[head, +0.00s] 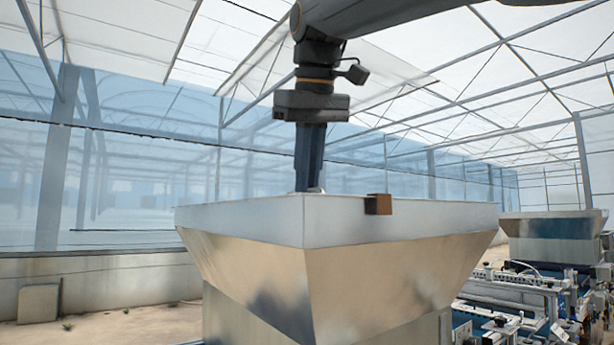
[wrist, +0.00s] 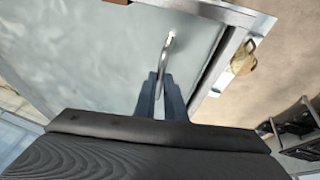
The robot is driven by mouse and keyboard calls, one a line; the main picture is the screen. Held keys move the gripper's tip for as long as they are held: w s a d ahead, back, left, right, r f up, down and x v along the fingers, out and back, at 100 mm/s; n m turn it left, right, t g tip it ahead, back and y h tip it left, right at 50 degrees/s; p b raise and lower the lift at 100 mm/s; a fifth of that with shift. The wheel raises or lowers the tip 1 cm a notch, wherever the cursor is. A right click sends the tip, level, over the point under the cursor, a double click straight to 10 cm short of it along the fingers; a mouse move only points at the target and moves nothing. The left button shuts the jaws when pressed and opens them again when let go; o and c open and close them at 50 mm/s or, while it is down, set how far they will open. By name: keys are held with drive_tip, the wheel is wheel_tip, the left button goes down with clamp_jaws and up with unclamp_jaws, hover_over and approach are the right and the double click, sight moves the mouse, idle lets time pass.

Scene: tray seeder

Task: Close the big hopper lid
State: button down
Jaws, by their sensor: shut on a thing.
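The big hopper (head: 400,270) is a metal funnel-shaped bin with a pale rim band, in the middle of the head view. Its lid (wrist: 110,50) is a grey flat panel that fills much of the wrist view. A curved metal handle (wrist: 167,50) stands on the lid. My gripper (head: 309,186) points straight down at the hopper top; in the wrist view its fingers (wrist: 160,80) are shut on the handle. No raised lid shows above the rim in the head view. A dark gap runs along the lid's right edge in the wrist view; I cannot tell if the lid is fully seated.
A small brown block (head: 378,204) sits on the hopper's front rim. A yellowish piece (wrist: 243,58) is beside the rim in the wrist view. Seeder machinery (head: 515,300) and another hopper (head: 545,225) stand to the right. Open ground lies left.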

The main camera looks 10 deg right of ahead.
drive_tip(key=shift+s+a, duration=0.1)
drive_tip(key=shift+a, duration=0.05)
drive_tip(key=c, duration=1.8)
unclamp_jaws()
drive_tip(key=shift+s+a, duration=0.1)
drive_tip(key=shift+a, duration=0.1)
drive_tip(key=shift+d, duration=0.1)
drive_tip(key=shift+r, duration=0.2)
drive_tip(key=v, duration=0.7)
drive_tip(key=shift+s+r+b, duration=0.1)
drive_tip(key=shift+r+b, duration=0.15)
drive_tip(key=shift+b, duration=0.1)
drive_tip(key=shift+s, duration=0.1)
